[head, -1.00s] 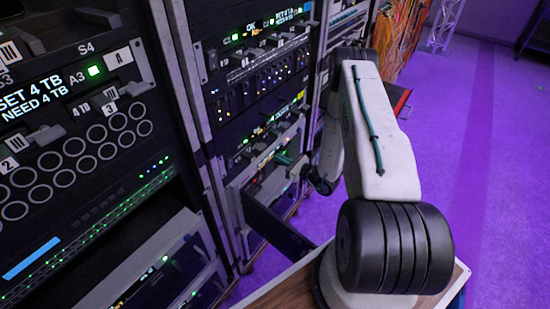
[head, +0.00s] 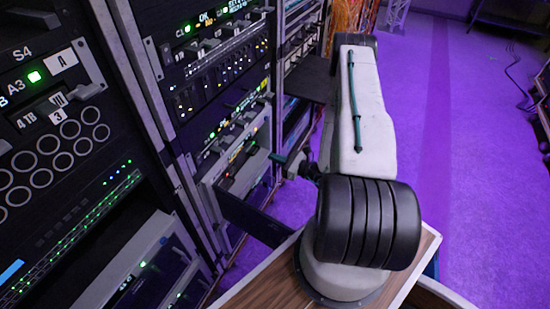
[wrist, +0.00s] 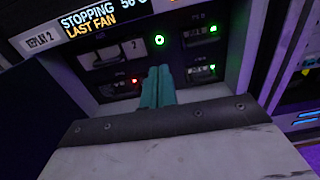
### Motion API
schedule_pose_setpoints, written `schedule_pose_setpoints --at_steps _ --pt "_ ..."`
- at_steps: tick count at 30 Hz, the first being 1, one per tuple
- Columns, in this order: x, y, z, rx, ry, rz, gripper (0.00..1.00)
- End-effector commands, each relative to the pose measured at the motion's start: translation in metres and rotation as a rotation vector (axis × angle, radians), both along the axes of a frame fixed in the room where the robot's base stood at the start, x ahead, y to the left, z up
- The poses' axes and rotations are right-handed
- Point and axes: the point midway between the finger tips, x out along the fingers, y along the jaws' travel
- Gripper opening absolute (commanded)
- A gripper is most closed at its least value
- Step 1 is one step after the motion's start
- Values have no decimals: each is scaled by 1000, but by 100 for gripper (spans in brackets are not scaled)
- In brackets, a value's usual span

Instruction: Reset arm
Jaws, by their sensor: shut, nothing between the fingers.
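My arm, white with a black ribbed joint, stands on a wood-topped base in the head view. My gripper (wrist: 157,88) shows in the wrist view as two teal fingers side by side, shut with nothing between them. They point at a rack panel (wrist: 110,57) with a green ring light, small red and green lights and a sign reading "STOPPING LAST FAN". I cannot tell whether the fingertips touch the panel.
Equipment racks (head: 130,70) line the left side. An open dark drawer or panel (head: 250,215) juts out low near my base. Orange cables (head: 350,15) hang at the back. The purple floor (head: 470,150) at right is mostly clear, with cables at the far right edge.

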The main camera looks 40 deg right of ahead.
Motion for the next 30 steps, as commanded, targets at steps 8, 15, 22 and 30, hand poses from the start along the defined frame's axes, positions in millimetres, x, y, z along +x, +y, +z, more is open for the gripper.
schedule_pose_setpoints --at_steps 8,15,22,30 --pt "0 0 0 0 0 0 0" --pt "0 0 -1 5 6 1 0" --pt "-23 43 1 52 53 190 0" --pt "-43 93 82 -44 35 598 0"
